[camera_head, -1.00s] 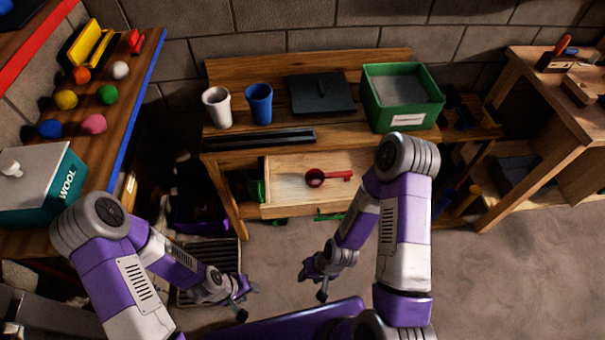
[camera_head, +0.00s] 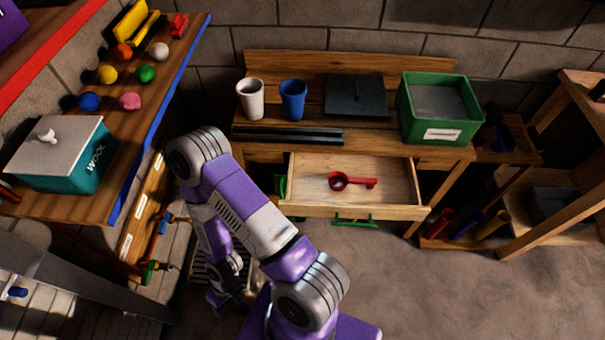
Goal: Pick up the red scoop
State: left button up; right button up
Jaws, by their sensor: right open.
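The red scoop (camera_head: 352,182) lies in the open wooden drawer (camera_head: 303,176) under the workbench. Its round bowl is to the left and its handle points right. The drawer has a green handle (camera_head: 355,221) on its front. My right gripper (camera_head: 218,300) is low in the picture, below and left of the drawer, well apart from the scoop. It is open, small and dark, partly hidden by my arm, with nothing seen in it. My left gripper is out of view.
On the workbench stand a white cup (camera_head: 250,100), a blue cup (camera_head: 292,100), a dark flat slab (camera_head: 356,97) and a green bin (camera_head: 440,112). A teal WOOL box (camera_head: 62,155) and several coloured balls sit on the left bench. The floor at lower right is clear.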

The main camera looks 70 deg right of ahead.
aim_at(352, 183)
jog(key=u, duration=0.25)
jog(key=k, duration=1.25)
jog(key=z, duration=1)
